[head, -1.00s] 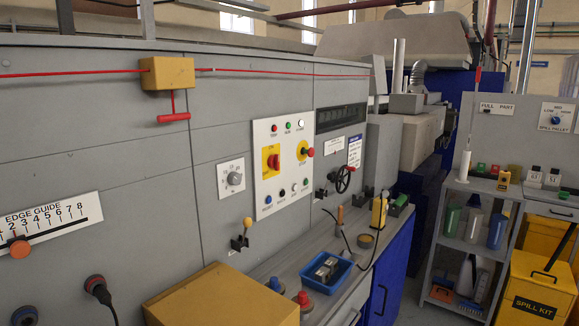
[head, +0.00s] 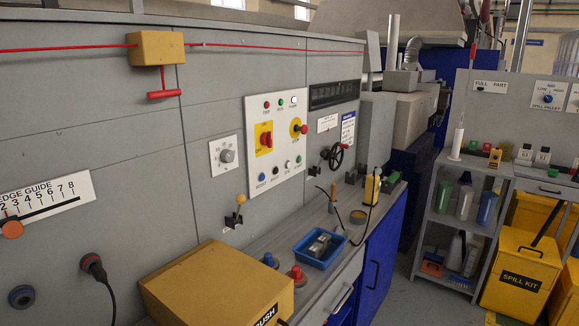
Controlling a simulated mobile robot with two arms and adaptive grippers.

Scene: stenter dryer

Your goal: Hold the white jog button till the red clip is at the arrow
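The control panel (head: 275,142) is a white plate on the grey machine wall, left of the picture's middle. In its bottom row a small white button (head: 288,165) sits between a black button (head: 276,171) and a green button (head: 298,161). I cannot make out its label. I cannot pick out a red clip or its arrow. Neither of my grippers shows in the head view, and nothing touches the panel.
A tan box (head: 215,282) fills the near bench. A blue tray (head: 320,249) holds grey parts, beside a red-topped knob (head: 296,275). A handwheel (head: 335,156) sticks out right of the panel. A yellow spill kit bin (head: 520,275) stands right. Floor before the blue cabinet is clear.

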